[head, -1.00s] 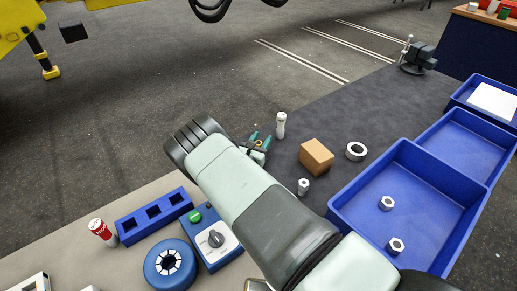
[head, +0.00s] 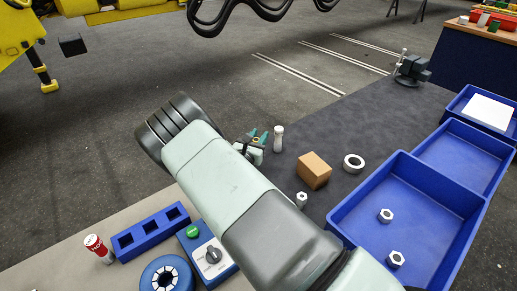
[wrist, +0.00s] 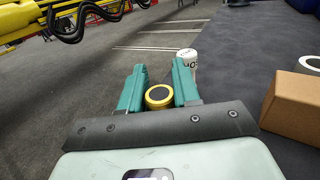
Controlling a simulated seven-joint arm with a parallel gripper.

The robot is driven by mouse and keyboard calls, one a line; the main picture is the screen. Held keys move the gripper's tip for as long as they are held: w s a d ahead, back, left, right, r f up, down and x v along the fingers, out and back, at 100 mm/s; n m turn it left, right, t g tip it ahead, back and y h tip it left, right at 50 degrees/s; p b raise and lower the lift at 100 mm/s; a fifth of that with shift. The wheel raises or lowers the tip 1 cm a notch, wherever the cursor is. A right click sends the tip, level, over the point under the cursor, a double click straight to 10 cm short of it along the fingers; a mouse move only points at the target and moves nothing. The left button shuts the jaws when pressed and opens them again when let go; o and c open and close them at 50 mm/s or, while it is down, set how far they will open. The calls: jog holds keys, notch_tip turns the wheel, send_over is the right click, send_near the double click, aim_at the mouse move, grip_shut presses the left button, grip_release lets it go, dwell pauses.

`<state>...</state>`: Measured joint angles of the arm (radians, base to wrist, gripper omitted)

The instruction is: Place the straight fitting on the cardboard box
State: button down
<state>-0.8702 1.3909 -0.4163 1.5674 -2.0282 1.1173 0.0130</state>
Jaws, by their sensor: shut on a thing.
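My gripper (head: 259,138), with teal fingers, is shut on a small round yellow fitting with a dark centre, which I take as the straight fitting (wrist: 159,97). In the wrist view it sits between the two fingers, seen end-on. In the head view it is tiny and partly hidden. The cardboard box (head: 314,170) is a plain brown block on the dark mat, to the right of my gripper. It also shows at the right edge of the wrist view (wrist: 295,105). Nothing is seen on its top. The fitting is apart from the box.
A white cylinder (head: 278,139) stands just right of my fingers. A white ring (head: 354,163) lies beyond the box, and a small pale hex part (head: 301,199) stands in front of it. Blue trays (head: 405,180) fill the right side. A control box (head: 208,252) stands at front left.

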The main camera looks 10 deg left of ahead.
jog(key=d+r, duration=0.4)
notch_tip(320, 180, up, 5)
jog(key=m+g+h, duration=0.2)
jog(key=m+h, duration=0.1)
jog(key=h, duration=0.1)
send_over(318, 159)
notch_tip(318, 159, down, 4)
jog(key=shift+f, duration=2.4)
jog(key=shift+f, duration=0.15)
jog(key=c, duration=0.8)
grip_release()
